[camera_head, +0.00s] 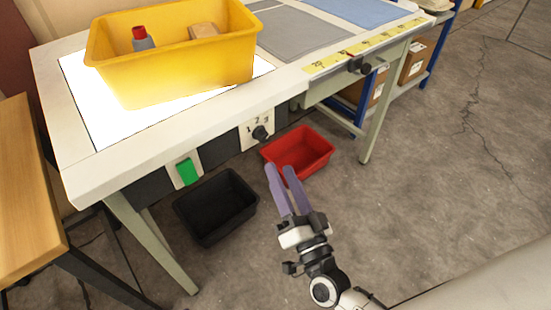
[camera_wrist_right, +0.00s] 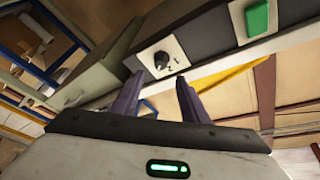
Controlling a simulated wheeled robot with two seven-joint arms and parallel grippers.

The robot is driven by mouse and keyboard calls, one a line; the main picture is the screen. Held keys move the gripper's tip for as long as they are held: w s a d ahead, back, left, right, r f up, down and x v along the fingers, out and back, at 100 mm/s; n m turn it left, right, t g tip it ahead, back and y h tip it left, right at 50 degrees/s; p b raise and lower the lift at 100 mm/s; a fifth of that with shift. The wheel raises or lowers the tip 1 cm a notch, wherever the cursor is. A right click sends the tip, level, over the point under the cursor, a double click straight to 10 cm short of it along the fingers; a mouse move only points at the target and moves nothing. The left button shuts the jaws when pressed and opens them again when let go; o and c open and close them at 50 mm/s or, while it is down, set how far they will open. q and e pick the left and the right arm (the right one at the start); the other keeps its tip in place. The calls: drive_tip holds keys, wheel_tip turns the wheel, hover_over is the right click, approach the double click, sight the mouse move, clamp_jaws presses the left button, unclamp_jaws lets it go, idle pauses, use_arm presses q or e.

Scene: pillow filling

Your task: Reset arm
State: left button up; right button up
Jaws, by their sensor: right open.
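My right gripper (camera_head: 279,175) is in front of the table in the head view, below the table top and over the floor near the red bin. Its two purple fingers are apart with nothing between them. In the right wrist view the same fingers (camera_wrist_right: 158,95) point toward the table's front panel with the dial (camera_wrist_right: 161,60) and the green button (camera_wrist_right: 257,18). My left gripper does not show in either view.
A yellow bin (camera_head: 180,72) with a red-capped bottle (camera_head: 142,38) and a brown block (camera_head: 203,30) stands on the table (camera_head: 180,148). A red bin (camera_head: 318,143) and a black bin (camera_head: 215,205) sit below. Grey (camera_head: 300,35) and blue cloths (camera_head: 365,10) lie behind. Floor at right is clear.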

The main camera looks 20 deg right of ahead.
drive_tip(key=shift+s+f, duration=0.1)
drive_tip(key=shift+s, duration=0.4)
drive_tip(key=s+a+f+n+g+y+p, duration=0.4)
drive_tip(key=s+n+g+p, duration=0.1)
drive_tip(key=n, duration=0.2)
drive_tip(key=s+d+f+n+g+h+p, duration=0.2)
drive_tip(key=s+d+f+n+g, duration=0.1)
drive_tip(key=s+f+g, duration=0.4)
drive_tip(key=s, duration=0.3)
drive_tip(key=shift+s+d+p, duration=0.25)
drive_tip(key=shift+s+p, duration=0.05)
drive_tip(key=shift+p, duration=0.05)
drive_tip(key=shift+f, duration=0.1)
